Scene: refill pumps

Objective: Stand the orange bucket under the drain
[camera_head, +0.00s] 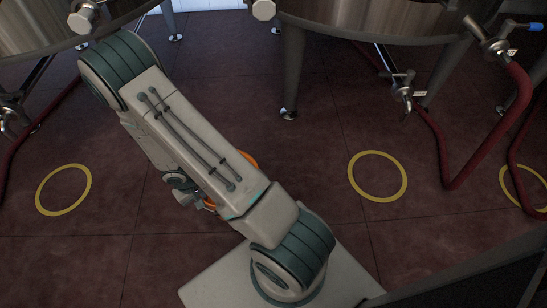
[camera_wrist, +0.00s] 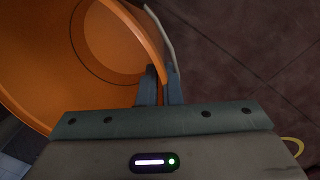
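The orange bucket (camera_head: 248,158) is mostly hidden behind my arm in the head view; only slivers of its rim show on the floor area near the middle. In the wrist view the open bucket (camera_wrist: 35,60) fills the upper left, with its grey wire handle (camera_wrist: 163,32) along the rim. My gripper (camera_wrist: 160,88) has one finger inside the bucket and one outside, close together with the rim between them. Its fingers are hidden in the head view. A drain valve (camera_head: 402,92) hangs under the right tank, above and behind a yellow floor ring (camera_head: 378,176).
Other yellow rings lie at left (camera_head: 63,190) and far right (camera_head: 524,188). Another valve (camera_head: 9,120) is at the left edge. Red hoses (camera_head: 442,150) droop to the floor at right. A tank leg (camera_head: 291,75) stands at centre back. Floor between bucket and middle ring looks clear.

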